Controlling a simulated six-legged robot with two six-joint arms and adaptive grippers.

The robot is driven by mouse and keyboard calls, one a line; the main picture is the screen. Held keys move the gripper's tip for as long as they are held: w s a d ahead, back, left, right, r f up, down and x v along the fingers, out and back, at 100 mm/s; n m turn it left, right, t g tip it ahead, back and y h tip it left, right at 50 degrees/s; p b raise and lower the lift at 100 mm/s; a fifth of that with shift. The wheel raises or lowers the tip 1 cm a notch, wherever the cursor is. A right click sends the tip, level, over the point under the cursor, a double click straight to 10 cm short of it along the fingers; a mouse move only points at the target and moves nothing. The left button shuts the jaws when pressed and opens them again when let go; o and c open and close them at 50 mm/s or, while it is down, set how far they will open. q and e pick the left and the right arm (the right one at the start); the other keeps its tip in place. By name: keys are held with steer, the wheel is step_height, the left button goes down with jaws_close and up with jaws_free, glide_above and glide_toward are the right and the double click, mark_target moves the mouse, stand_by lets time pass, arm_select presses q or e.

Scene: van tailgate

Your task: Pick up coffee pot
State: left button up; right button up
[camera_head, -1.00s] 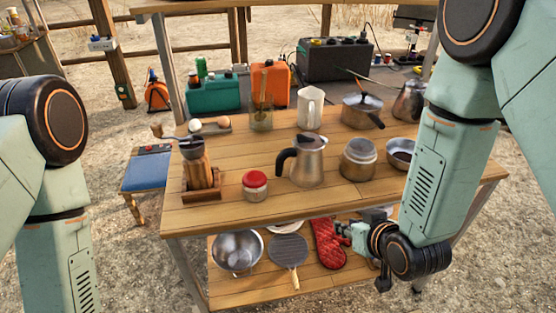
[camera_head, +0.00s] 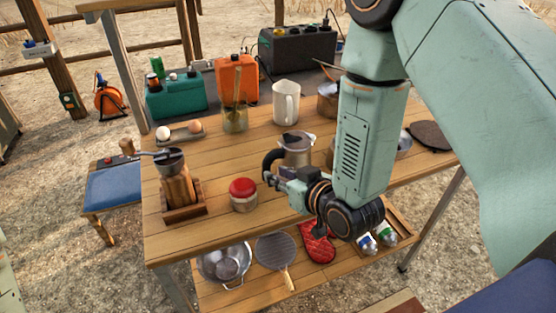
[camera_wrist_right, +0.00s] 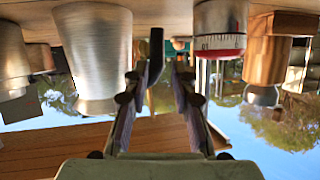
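The coffee pot (camera_head: 297,152) is a metal pot with a black handle, standing upright on the wooden table. My right gripper and forearm hide its lower part in the head view. In the right wrist view, which is upside down, its metal body (camera_wrist_right: 92,60) is at the left and its black handle (camera_wrist_right: 156,48) is in line with the gap between the fingers. My right gripper (camera_head: 270,180) is at the handle side of the pot; the wrist view shows its fingers (camera_wrist_right: 160,78) apart. I cannot tell whether they touch the handle. My left gripper is out of view.
A red-lidded jar (camera_head: 243,196) stands close left of my right gripper. A coffee grinder (camera_head: 176,188) is farther left. Behind are a glass with utensils (camera_head: 236,118) and a white pitcher (camera_head: 286,102).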

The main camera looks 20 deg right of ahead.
mark_target(269, 170)
steer(key=shift+w+f, duration=0.4)
steer(key=shift+w, duration=0.3)
steer(key=b+x, duration=0.1)
steer(key=x, duration=0.4)
steer(key=shift+w+a+f, duration=0.1)
steer(key=shift+w, duration=0.15)
steer(key=shift+c, duration=0.6)
jaws_close()
